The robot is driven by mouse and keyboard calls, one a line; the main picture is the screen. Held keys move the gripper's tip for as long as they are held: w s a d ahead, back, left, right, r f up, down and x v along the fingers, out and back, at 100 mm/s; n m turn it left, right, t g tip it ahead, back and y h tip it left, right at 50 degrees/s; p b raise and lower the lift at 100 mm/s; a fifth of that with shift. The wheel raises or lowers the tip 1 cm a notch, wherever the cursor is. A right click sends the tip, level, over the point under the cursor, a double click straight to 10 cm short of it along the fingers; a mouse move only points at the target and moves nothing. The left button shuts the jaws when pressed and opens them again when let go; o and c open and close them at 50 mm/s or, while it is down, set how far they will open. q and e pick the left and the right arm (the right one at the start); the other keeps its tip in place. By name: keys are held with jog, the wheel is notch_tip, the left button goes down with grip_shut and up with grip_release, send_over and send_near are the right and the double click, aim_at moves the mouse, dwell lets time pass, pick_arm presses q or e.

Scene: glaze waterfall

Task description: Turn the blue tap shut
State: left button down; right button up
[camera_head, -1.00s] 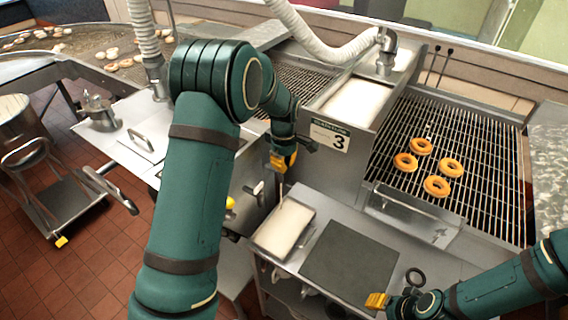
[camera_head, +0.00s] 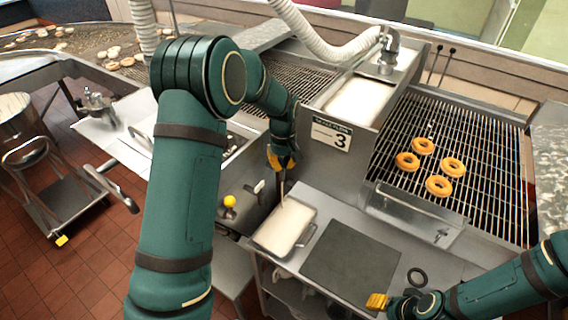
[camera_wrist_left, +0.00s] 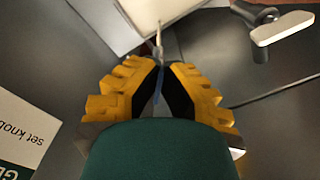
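My left gripper (camera_head: 283,163) is at the front of the number 3 glaze unit, above a tray (camera_head: 305,240) of white glaze. In the left wrist view its yellow-backed fingers (camera_wrist_left: 161,68) nearly meet at the tips. A thin blue piece, the blue tap (camera_wrist_left: 160,88), lies between the black pads, and the gripper looks shut on it. A thin greyish stem shows past the tips. In the head view the gripper hides the blue tap. My right gripper (camera_head: 378,301) is by the dark mat at lower right; its finger gap cannot be made out.
A white lever (camera_head: 259,186) and a yellow knob (camera_head: 229,201) are on the panel left of the gripper. The lever shows at upper right in the wrist view. Several doughnuts (camera_head: 439,186) lie on the wire rack at right. A dark mat (camera_head: 351,264) lies beside the tray.

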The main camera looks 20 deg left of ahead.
jog(key=shift+f, duration=0.3)
pick_arm(q)
jog(key=shift+s+a+f+m+b, duration=0.1)
jog(key=shift+a+m, duration=0.05)
jog(key=shift+m, duration=1.5)
jog(key=shift+s+a+r+m+b, duration=0.1)
jog(key=shift+a+m, duration=0.05)
jog(key=shift+m, duration=1.45)
jog(key=shift+a+f+m+b, duration=0.1)
jog(key=shift+a+m, duration=0.05)
jog(key=shift+m, duration=1.5)
pick_arm(e)
jog(key=shift+f, duration=0.1)
pick_arm(q)
jog(key=c, duration=1.2)
grip_release()
jog(key=shift+o, duration=0.2)
notch_tip(320, 180, up, 12)
